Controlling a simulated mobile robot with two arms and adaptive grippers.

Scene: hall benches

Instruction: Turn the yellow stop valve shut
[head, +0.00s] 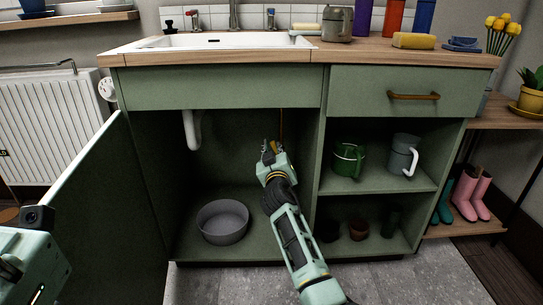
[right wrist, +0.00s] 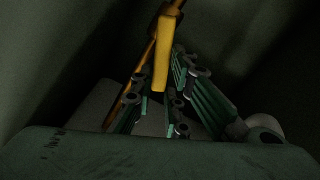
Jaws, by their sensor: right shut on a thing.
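The yellow stop valve (right wrist: 163,52) shows in the right wrist view as a flat yellow lever on a copper pipe (right wrist: 148,58). Its lower end sits between the fingers of my right gripper (right wrist: 158,92), which is shut on it. The lever hangs downward, close to the line of the slanting pipe in this view. In the head view my right gripper (head: 269,150) is inside the open cupboard under the sink, at the back, and mostly hides the valve. Part of my left arm shows at the lower left, but its fingers are out of view.
A grey basin (head: 222,222) stands on the cupboard floor left of my arm. A white drain pipe (head: 192,129) hangs above it. The open door (head: 95,215) is at left.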

